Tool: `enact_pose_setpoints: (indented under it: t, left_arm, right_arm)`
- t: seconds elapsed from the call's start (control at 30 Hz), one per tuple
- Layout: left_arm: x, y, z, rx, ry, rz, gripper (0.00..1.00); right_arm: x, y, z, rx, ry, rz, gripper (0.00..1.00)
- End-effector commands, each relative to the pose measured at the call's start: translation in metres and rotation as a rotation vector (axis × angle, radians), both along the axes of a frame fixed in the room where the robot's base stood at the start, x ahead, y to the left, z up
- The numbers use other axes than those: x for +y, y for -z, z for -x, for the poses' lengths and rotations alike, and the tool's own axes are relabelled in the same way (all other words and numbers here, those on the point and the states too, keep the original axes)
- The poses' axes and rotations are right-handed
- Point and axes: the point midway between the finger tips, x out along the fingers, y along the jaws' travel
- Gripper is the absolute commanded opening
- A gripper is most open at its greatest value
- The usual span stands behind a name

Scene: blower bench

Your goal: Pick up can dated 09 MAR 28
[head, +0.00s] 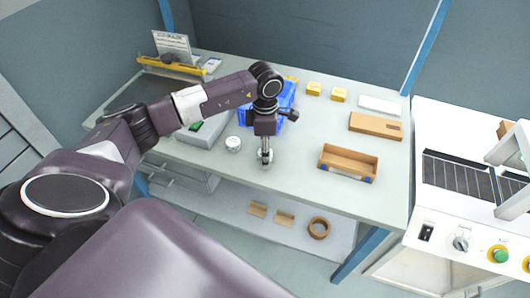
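A small white round can (233,144) stands on the bench near its front edge; any date on it is too small to read. My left gripper (267,157) points down over the bench just to the right of that can, apart from it. A small pale shape shows at its fingertips, but I cannot tell whether that is a can or part of the fingers, nor whether the fingers are open or shut. My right gripper is not in view.
A blue bin (287,103) stands partly hidden behind my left gripper. An open cardboard box (348,163), a flat brown box (376,126) and small yellow boxes (339,94) lie to the right. A machine (460,175) stands beside the bench. The bench between gripper and cardboard box is clear.

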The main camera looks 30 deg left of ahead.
Motion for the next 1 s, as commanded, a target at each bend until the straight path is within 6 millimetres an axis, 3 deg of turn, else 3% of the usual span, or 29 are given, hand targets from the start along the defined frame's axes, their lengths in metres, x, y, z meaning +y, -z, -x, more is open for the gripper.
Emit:
enact_pose_setpoints:
  t: [0.23,0.63,1.0]
  left_arm:
    - [0.0000,0.0019,-0.0001,-0.001,0.000,-0.001,0.52]
    - [0.0000,0.0013,-0.0002,-0.001,0.000,0.000,0.08]
    - [0.0001,-0.0050,-0.0012,-0.003,0.000,0.000,0.08]
  right_arm:
    - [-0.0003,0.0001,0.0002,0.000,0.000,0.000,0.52]
    - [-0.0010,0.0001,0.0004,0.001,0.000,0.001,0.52]
    - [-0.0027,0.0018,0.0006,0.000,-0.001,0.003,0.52]
